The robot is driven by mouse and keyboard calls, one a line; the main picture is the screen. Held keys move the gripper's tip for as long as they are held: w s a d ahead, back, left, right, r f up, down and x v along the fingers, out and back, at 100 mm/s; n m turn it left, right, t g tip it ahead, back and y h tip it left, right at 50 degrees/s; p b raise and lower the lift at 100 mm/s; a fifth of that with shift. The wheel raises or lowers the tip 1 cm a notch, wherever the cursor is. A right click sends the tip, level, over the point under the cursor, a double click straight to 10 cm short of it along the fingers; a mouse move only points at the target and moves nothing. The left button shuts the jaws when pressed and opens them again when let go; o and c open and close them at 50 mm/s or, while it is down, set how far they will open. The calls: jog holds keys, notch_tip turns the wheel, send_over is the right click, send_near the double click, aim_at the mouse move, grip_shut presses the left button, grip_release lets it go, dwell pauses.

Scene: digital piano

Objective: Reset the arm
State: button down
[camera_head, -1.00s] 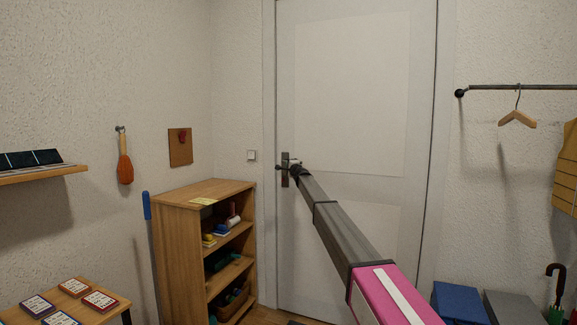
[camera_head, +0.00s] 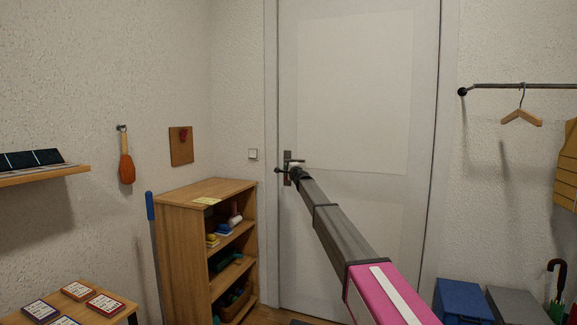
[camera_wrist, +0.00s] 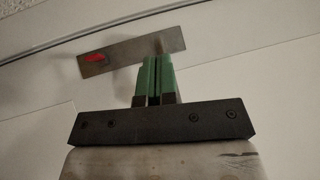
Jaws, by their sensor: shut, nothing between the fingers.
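My arm reaches from the lower right toward the white door (camera_head: 352,100) in the head view. My gripper (camera_head: 286,171) is at its far end, in front of the door handle (camera_head: 291,162) and plate. In the wrist view my gripper (camera_wrist: 152,62) shows two green fingers side by side, shut with nothing between them. The metal handle plate (camera_wrist: 120,52), with a red mark on it, lies just beyond the fingertips. Whether the fingers touch the handle I cannot tell. The door appears closed.
A wooden shelf unit (camera_head: 180,245) with small items stands left of the door. A low table (camera_head: 110,317) with several cards is at the lower left. Blue (camera_head: 462,302) and grey (camera_head: 515,305) boxes and an umbrella (camera_head: 556,285) are at the right, below a rail with a hanger (camera_head: 521,117).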

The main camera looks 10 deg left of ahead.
jog(key=s+a+f, duration=0.1)
jog(key=s+f, duration=0.1)
jog(key=s, duration=0.6)
jog(key=s+d+f+n+g+h, duration=0.1)
jog(key=s+d+f+n+g, duration=0.2)
jog(key=s+d+f, duration=0.65)
jog(key=s+d+f+n+g+h, duration=0.1)
jog(key=s+d+f+n+g, duration=0.4)
jog(key=s+f, duration=0.65)
jog(key=s+d+f+n+g, duration=0.2)
jog(key=s+d+f, duration=0.65)
jog(key=f, duration=0.25)
jog(key=s+d+f+g+h, duration=0.2)
jog(key=s+d+f+h, duration=0.1)
jog(key=s+d, duration=0.4)
jog(key=s+d+f+g+h, duration=0.2)
jog(key=s+d+f, duration=0.4)
jog(key=s, duration=0.8)
jog(key=s+d+f+n+g+h, duration=0.1)
jog(key=s+d+f+g+h, duration=0.2)
jog(key=s+d, duration=0.6)
jog(key=shift+s+d+f+h, duration=0.4)
jog(key=shift+s+f+h, duration=0.3)
jog(key=shift+s+f, duration=0.4)
jog(key=shift+s+r, duration=0.1)
jog(key=shift+r, duration=0.05)
